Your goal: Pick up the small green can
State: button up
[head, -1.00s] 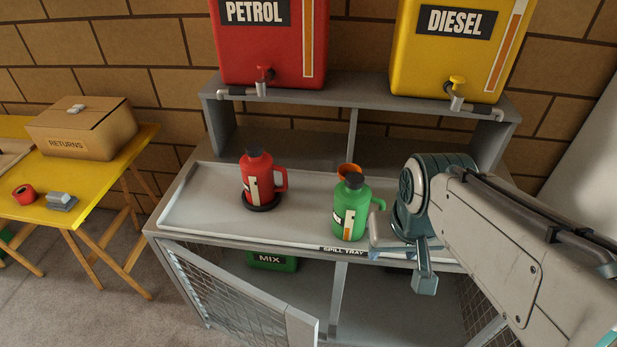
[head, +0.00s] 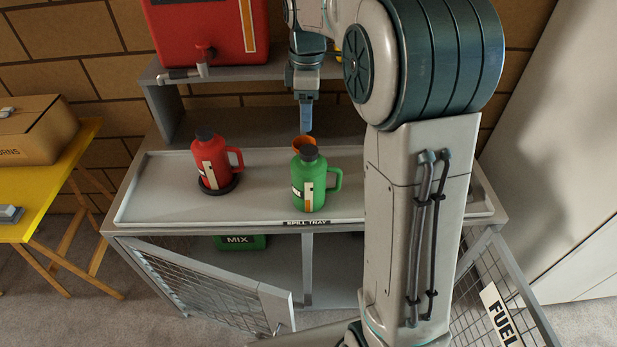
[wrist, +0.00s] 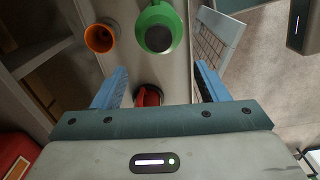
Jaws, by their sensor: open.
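The small green can (head: 316,182), with a dark cap, a handle on its right and a pale label, stands upright on the spill tray (head: 262,208). In the wrist view it is seen from above (wrist: 158,27), beyond my fingertips. My gripper (head: 306,128) points down above the tray, higher than the can and slightly behind it in the head view. Its blue fingers are apart with nothing held; they also show in the wrist view (wrist: 160,68). The red can (head: 212,158) shows low between the fingers in the wrist view (wrist: 148,97).
An orange cup (head: 303,142) stands close behind the green can. The red can sits on a dark round base. A red petrol tank (head: 195,30) rests on the shelf above. Below are a green MIX container (head: 238,242) and open mesh doors (head: 205,285). The tray's left end is clear.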

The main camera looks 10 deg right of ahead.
aim_at(310, 150)
jog(key=f, duration=0.7)
jog(key=shift+w+f, duration=0.2)
jog(key=shift+f, duration=0.2)
jog(key=shift+s+d+f+p, duration=0.1)
jog(key=shift+f+p, duration=0.1)
jog(key=shift+f, duration=0.8)
jog(key=shift+w+d+f+p, duration=0.1)
jog(key=shift+f+p, duration=0.05)
jog(key=shift+f, duration=0.9)
jog(key=shift+s+d+f+p, duration=0.1)
jog(key=shift+f+p, duration=0.1)
jog(key=shift+f, duration=0.8)
jog(key=shift+c, duration=0.4)
grip_shut()
